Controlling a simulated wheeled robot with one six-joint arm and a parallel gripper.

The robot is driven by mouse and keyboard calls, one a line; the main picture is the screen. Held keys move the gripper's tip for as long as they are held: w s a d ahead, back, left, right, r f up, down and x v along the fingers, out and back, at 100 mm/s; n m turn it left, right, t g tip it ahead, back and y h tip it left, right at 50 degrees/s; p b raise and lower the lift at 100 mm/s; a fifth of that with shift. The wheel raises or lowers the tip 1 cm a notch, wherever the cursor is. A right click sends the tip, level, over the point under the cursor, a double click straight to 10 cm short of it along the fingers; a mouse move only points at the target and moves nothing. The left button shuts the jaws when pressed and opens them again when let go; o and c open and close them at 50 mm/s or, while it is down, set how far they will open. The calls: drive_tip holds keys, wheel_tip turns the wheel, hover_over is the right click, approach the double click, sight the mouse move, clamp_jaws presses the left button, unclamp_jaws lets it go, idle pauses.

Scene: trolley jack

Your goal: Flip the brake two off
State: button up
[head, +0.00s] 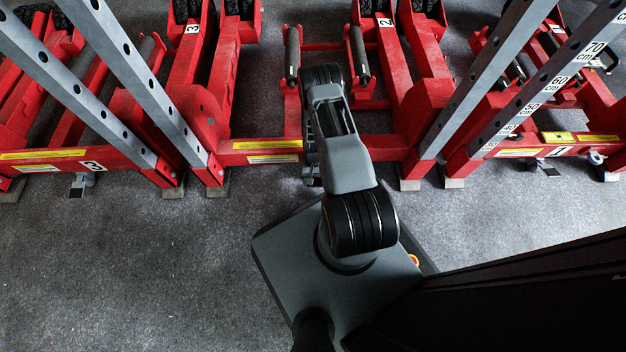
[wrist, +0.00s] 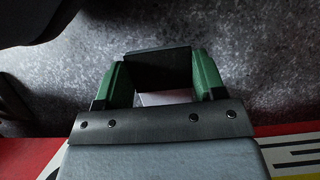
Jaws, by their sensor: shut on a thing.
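The red jack marked 2 (head: 428,95) stands in the middle of the head view, with my arm in front of its crossbar. Its brake is hidden there behind my arm. In the wrist view my gripper (wrist: 160,62) has its two green fingers shut on a dark, flat-topped piece (wrist: 160,72) with a pale lower face, which looks like the brake two pedal. The fingers touch it on its left and right sides. I cannot tell from these views whether the brake is on or off.
Jack 3 (head: 190,75) with its grey pedal (head: 82,184) is at left. Jack 1 (head: 588,140) with its pedal (head: 541,167) is at right. Grey slotted posts (head: 130,75) rise close by. A black panel (head: 520,300) fills the lower right. Grey floor (head: 120,270) at left is clear.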

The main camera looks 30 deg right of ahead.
drive_tip(key=shift+a, duration=0.1)
drive_tip(key=o, duration=1.3)
